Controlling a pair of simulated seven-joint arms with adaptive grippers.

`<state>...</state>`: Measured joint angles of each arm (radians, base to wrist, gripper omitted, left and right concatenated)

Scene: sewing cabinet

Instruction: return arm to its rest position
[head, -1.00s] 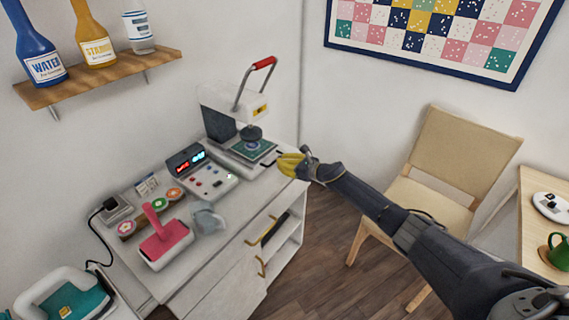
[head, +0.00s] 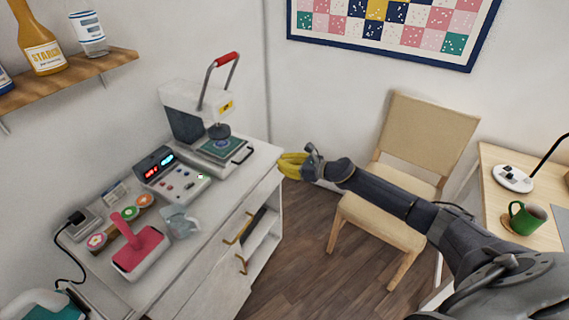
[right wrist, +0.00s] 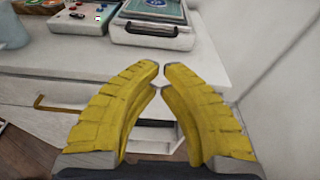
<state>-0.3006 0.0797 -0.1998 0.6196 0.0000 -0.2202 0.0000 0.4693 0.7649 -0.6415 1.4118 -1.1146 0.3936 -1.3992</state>
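My right arm reaches in from the lower right of the head view. Its yellow-fingered right gripper (head: 291,165) is beside the right end of the white cabinet (head: 238,205), near its top corner. In the right wrist view, the curved fingers of the right gripper (right wrist: 160,72) come nearly together at their tips, with nothing held between them. The cabinet top lies beyond the fingers. My left gripper and left arm are not in view.
A press with a red-tipped lever (head: 228,60) and a control box (head: 172,177) stand on the cabinet. A pink-handled tool (head: 138,250) is at its front. A wooden chair (head: 420,145) stands behind my arm. A side table (head: 490,190) holds a green mug (head: 526,217).

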